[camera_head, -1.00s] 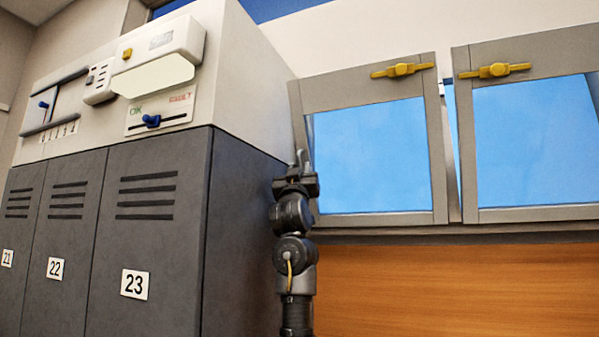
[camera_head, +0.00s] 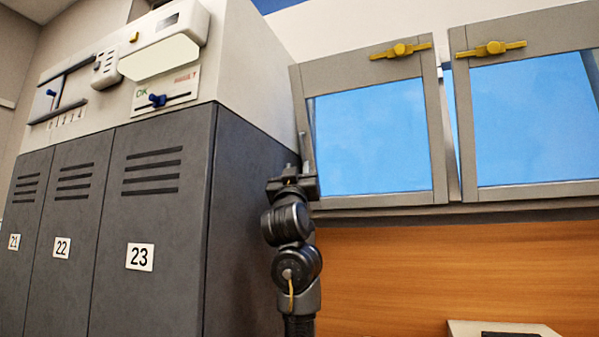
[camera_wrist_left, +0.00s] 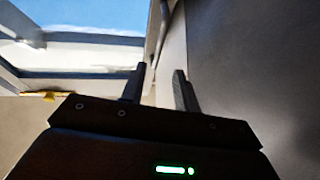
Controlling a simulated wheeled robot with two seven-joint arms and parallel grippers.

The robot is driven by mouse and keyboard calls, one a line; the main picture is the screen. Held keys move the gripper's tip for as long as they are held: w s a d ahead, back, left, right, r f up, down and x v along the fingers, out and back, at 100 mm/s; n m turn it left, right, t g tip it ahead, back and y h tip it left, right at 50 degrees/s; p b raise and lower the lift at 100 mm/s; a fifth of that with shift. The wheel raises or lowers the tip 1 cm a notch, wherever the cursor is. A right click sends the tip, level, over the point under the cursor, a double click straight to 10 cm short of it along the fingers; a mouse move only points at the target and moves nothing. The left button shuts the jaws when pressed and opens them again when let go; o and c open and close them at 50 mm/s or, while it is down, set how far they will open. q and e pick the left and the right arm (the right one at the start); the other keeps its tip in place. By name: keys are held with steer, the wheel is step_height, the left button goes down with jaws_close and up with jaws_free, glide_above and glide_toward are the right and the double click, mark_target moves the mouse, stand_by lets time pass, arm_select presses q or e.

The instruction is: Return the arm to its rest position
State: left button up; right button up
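My left arm rises from the bottom middle of the head view, in front of the dark side of the locker cabinet. Its gripper (camera_head: 297,160) points up, near the lower left corner of the left window. In the left wrist view, the two fingers of this gripper (camera_wrist_left: 159,86) stand apart with nothing between them. My right arm and gripper are in neither view.
The grey locker cabinet (camera_head: 160,225) with a control panel (camera_head: 165,92) stands left. Two tilted windows, left (camera_head: 370,140) and right (camera_head: 530,125), have yellow handles. Wood panelling (camera_head: 400,275) lies below. A pale object (camera_head: 470,328) shows at the bottom right.

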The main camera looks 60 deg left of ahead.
arm_select(q)
steer(key=shift+s+d+f, duration=0.25)
steer(key=shift+d+f, duration=0.15)
stand_by(0.3)
